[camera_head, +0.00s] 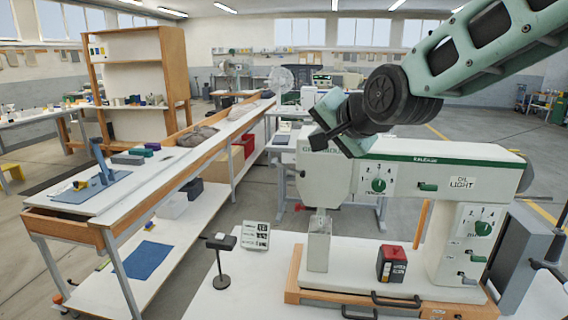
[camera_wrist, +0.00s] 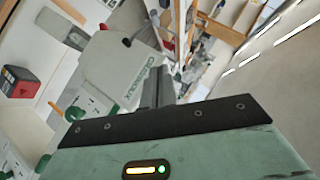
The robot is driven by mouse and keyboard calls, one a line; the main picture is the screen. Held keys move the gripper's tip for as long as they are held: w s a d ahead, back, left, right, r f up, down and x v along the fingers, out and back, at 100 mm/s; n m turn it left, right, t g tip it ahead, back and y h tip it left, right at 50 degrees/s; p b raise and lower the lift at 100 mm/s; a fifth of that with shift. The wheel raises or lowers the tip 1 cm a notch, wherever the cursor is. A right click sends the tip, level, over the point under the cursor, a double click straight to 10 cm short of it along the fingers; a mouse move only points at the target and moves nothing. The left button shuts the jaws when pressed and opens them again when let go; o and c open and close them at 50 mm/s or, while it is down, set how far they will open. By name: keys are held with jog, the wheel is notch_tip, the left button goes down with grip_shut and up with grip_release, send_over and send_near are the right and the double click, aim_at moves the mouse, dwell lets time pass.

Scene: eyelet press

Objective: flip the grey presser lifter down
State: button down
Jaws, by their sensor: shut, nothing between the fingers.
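The white press (camera_head: 420,165) with green trim stands on the white table in the head view. Its head also fills the left middle of the wrist view (camera_wrist: 110,72). In the wrist view my fingers (camera_wrist: 157,88) are together and empty, close to the head; contact is unclear.
A dark grey panel (camera_head: 522,255) stands at the right. The table's front left is clear.

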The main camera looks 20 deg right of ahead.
jog(key=shift+w, duration=0.1)
jog(key=p, duration=0.3)
send_near(277, 159)
jog(key=w+d, duration=0.2)
jog(key=w, duration=0.1)
jog(key=shift+r, duration=0.15)
jog(key=shift+w+a+f+p, duration=0.5)
jog(key=shift+a+f+p, duration=0.1)
jog(key=shift+f, duration=0.2)
jog(key=shift+w+a+f+p, duration=0.45)
jog(key=shift+a+f, duration=0.2)
jog(key=shift+f, duration=0.15)
jog(key=shift+p, duration=0.3)
